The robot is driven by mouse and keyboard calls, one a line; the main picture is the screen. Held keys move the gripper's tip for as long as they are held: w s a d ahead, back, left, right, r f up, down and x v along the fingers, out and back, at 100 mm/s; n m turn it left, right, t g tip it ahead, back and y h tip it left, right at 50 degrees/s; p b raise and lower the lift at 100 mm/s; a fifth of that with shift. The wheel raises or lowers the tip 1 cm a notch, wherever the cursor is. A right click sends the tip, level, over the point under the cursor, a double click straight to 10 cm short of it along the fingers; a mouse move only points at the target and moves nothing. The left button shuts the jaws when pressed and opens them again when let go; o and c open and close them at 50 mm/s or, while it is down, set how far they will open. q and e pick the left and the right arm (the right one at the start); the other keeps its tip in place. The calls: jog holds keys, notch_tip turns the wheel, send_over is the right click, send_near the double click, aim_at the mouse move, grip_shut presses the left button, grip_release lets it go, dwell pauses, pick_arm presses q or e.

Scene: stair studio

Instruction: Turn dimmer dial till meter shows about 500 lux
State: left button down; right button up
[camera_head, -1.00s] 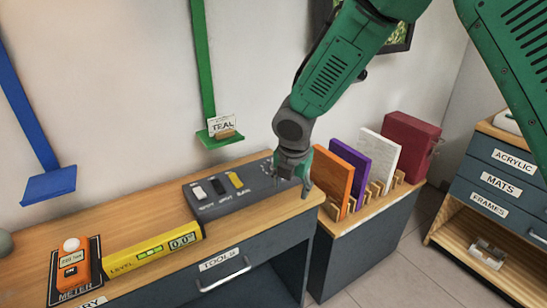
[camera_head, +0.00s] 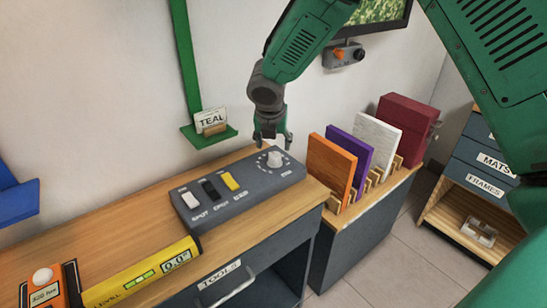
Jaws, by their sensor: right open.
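The control box (camera_head: 235,197) is dark grey and lies on the wooden counter. Its white dimmer dial (camera_head: 275,159) stands at the box's right end, inside a ring of marks. White, black and yellow switches sit on its left part. My right gripper (camera_head: 272,139) is open and empty, just behind and above the dial, with the dial's top visible and apart from the fingers. The orange light meter (camera_head: 47,290) with a white dome is at the lower left, partly cut off. Its small display seems to read 420 lux. My left gripper is not in view.
A yellow level (camera_head: 140,276) lies between meter and box. A green bracket with a TEAL card (camera_head: 210,122) is on the wall behind. Orange (camera_head: 331,165), purple and white panels stand in a rack at right.

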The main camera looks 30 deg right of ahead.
aim_at(275, 154)
jog(key=x, duration=0.6)
jog(key=shift+w+d+f+b, duration=0.15)
jog(key=shift+f+b, duration=0.15)
jog(key=shift+b, duration=0.1)
jog(key=c, duration=1.1)
